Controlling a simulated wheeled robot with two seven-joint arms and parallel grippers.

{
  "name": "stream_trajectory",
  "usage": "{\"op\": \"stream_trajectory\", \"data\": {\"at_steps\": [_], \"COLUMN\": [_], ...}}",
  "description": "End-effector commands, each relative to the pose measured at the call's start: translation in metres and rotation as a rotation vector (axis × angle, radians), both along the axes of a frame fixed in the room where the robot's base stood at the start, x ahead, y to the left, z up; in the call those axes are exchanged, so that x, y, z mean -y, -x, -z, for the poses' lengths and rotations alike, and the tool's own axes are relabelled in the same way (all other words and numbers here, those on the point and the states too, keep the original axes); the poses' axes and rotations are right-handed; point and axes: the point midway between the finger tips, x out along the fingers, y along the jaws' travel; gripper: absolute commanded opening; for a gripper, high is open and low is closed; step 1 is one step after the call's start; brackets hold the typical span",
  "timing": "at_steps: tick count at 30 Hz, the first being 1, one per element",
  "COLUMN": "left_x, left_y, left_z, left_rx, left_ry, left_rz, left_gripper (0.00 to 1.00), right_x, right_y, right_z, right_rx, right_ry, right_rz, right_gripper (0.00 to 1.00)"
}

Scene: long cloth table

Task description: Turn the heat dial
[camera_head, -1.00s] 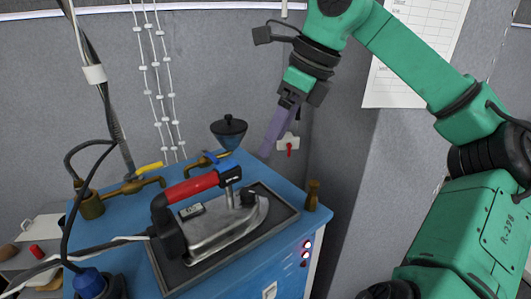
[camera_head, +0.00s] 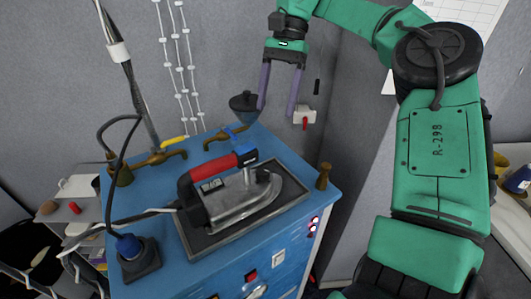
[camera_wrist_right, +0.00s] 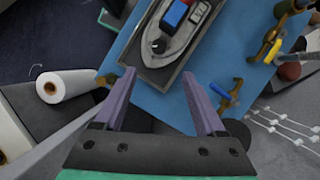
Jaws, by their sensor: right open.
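A clothes iron (camera_head: 235,205) with a red handle (camera_head: 214,166) rests on a dark tray (camera_head: 298,188) on the blue cabinet top. A small black knob (camera_head: 262,175) sits on the iron's metal body; I cannot tell if it is the heat dial. My right gripper (camera_head: 276,110) is open and empty, above and behind the iron, with its purple fingers pointing down. In the right wrist view, the iron (camera_wrist_right: 190,38) lies beyond the open fingertips (camera_wrist_right: 160,80), and a dark knob (camera_wrist_right: 158,46) shows on it. My left gripper is not in view.
A dark funnel (camera_head: 243,103) and a brass tap with a blue lever (camera_head: 230,134) stand at the cabinet's back edge, near my right fingers. A brass peg (camera_head: 323,177) stands at the right corner. A cable runs from the iron leftward. A white roll (camera_wrist_right: 67,84) lies nearby.

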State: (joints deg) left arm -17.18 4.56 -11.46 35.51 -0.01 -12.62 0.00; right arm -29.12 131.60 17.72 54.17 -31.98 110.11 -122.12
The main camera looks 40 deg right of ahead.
Motion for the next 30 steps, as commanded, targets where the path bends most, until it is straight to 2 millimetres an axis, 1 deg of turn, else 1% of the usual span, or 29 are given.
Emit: {"op": "stream_trajectory", "data": {"at_steps": [2, 5, 8, 9, 15, 18, 22, 29, 30], "left_x": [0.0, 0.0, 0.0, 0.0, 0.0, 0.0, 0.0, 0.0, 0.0], "left_y": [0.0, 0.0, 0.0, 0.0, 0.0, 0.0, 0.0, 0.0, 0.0], "left_z": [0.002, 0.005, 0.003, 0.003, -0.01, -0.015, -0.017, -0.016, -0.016], "left_rx": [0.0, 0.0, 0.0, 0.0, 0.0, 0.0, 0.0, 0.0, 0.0], "left_ry": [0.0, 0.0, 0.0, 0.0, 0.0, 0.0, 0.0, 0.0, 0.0], "left_rz": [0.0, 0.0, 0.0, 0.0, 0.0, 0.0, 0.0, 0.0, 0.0], "left_gripper": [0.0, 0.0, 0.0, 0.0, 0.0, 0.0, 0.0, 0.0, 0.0], "right_x": [-0.002, -0.007, -0.016, -0.021, -0.039, -0.046, -0.051, -0.051, -0.051], "right_y": [0.0, 0.003, 0.007, 0.009, 0.016, 0.019, 0.021, 0.021, 0.021], "right_z": [0.007, 0.022, 0.044, 0.054, 0.1, 0.118, 0.132, 0.136, 0.136], "right_rx": [0.002, 0.001, -0.001, -0.001, -0.001, -0.002, 0.001, 0.002, 0.002], "right_ry": [-0.004, -0.006, -0.006, -0.007, -0.004, -0.004, -0.002, -0.001, -0.001], "right_rz": [-0.013, -0.014, -0.013, -0.014, -0.012, -0.009, -0.009, -0.008, -0.008], "right_gripper": [0.73, 0.73, 0.73, 0.73, 0.73, 0.73, 0.73, 0.73, 0.65]}}
